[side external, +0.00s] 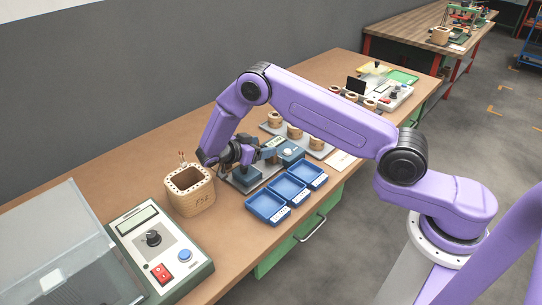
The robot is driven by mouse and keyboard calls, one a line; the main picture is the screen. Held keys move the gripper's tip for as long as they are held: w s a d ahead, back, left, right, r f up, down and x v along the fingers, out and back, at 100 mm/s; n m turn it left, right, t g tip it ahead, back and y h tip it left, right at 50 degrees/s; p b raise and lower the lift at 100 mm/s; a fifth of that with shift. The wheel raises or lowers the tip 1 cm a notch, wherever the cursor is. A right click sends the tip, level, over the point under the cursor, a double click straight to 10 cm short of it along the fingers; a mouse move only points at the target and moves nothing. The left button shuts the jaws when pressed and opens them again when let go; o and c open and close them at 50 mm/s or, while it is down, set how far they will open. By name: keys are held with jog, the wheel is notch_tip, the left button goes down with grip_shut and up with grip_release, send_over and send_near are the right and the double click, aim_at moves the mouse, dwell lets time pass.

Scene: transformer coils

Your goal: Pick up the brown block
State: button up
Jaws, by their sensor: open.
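A brown, box-shaped block (190,195) stands upright on the bench at the left of the side external view. It has a hollow top, small holes around its rim and dark marking on its front. Thin leads stick up behind it. My gripper (246,166) is to the right of this block, apart from it, low over the blue-grey fixture. It is open. Its fingertips are small and partly lost against the dark fixture, so I cannot tell whether anything is between them.
Three blue trays (289,188) sit near the bench's front edge. Several tan coils (294,131) stand on grey plates behind my arm. A control box (159,250) and a clear-covered case (60,250) fill the left. Bare bench (225,205) shows between block and trays.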

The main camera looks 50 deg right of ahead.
notch_tip(320, 180, down, 3)
jog(key=shift+r, duration=0.1)
jog(key=shift+d, duration=0.8)
jog(key=shift+d+f, duration=0.35)
jog(key=shift+d, duration=0.25)
jog(key=c, duration=1.2)
jog(key=shift+r, duration=0.15)
